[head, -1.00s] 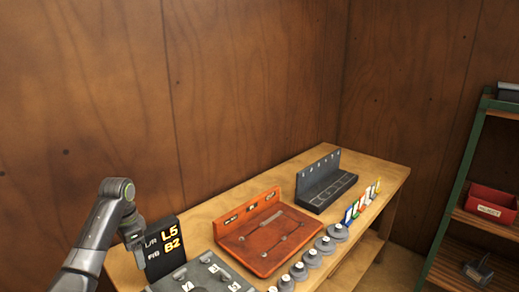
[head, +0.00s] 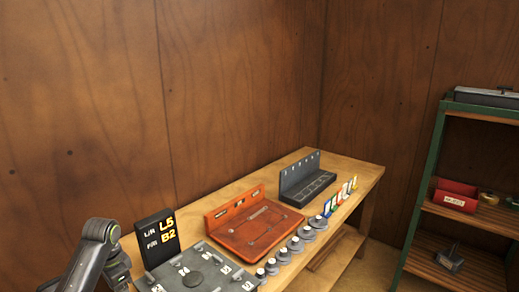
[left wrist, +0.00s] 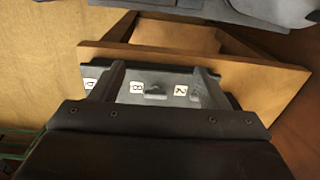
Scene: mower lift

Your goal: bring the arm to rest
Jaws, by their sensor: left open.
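My left arm (head: 92,258) comes in at the lower left corner of the head view, bent beside a black display. Its gripper is not clear there. In the left wrist view my left gripper (left wrist: 160,78) has its two dark fingers apart with nothing held between them. A grey panel (left wrist: 152,90) with white labels and small knobs shows beyond and between the fingers. My right gripper is in neither view.
A green-framed shelf (head: 425,190) with a red bin (head: 455,194) stands at right.

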